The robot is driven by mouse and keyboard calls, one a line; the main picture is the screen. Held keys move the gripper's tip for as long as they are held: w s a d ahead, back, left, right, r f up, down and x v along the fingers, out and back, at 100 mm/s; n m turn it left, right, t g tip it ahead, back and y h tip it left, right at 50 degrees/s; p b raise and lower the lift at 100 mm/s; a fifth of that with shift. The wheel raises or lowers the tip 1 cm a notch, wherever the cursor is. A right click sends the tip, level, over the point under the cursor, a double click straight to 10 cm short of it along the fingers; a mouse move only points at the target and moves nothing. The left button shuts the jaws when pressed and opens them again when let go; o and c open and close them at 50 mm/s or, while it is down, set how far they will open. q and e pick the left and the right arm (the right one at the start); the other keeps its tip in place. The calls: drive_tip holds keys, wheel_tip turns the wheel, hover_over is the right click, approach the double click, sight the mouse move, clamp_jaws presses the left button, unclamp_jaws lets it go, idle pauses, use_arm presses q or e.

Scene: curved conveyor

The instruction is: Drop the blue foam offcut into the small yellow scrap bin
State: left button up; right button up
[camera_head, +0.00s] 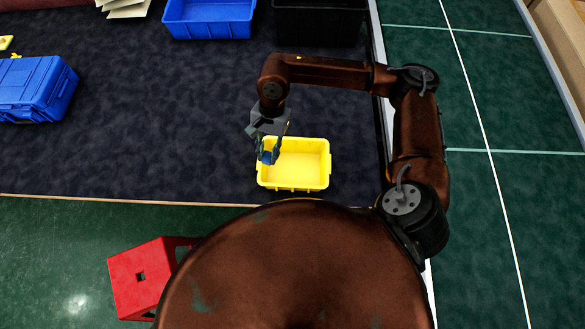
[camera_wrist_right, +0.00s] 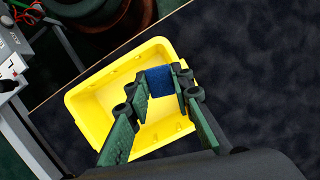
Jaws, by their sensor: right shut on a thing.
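The blue foam offcut (camera_wrist_right: 160,81) is held between the fingertips of my right gripper (camera_wrist_right: 162,85) in the right wrist view. In the head view the offcut (camera_head: 267,157) shows as a small blue patch at the tips of my right gripper (camera_head: 269,154). The small yellow scrap bin (camera_head: 323,178) stands on the dark surface, and the gripper is over its left part. The bin (camera_wrist_right: 75,101) also lies beneath the fingers in the right wrist view, with no other thing visible in it. My left gripper is not in view.
A blue case (camera_head: 38,88) lies at the left. A blue crate (camera_head: 208,20) and a black crate (camera_head: 318,22) stand at the back. A red stool (camera_head: 140,280) is on the green floor below the front edge. The dark surface left of the bin is clear.

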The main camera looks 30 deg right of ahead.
drive_tip(key=s+d+f+m+t+b, duration=0.1)
drive_tip(key=s+d+m+t, duration=0.2)
drive_tip(key=d+m, duration=0.65)
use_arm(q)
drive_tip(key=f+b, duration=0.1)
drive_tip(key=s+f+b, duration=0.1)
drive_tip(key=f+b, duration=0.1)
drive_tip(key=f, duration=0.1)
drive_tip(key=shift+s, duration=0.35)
use_arm(e)
wheel_tip(320, 180, down, 6)
drive_tip(key=m, duration=0.2)
drive_tip(key=shift+s+f, duration=0.15)
drive_tip(key=shift+s, duration=0.1)
drive_tip(key=shift+d, duration=0.1)
drive_tip(key=o, duration=0.8)
drive_tip(key=shift+o, duration=0.2)
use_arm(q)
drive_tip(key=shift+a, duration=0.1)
use_arm(e)
drive_tip(key=w+v, duration=0.1)
drive_tip(key=v, duration=1.1)
drive_tip(key=shift+s+d, duration=0.25)
drive_tip(key=shift+s, duration=0.2)
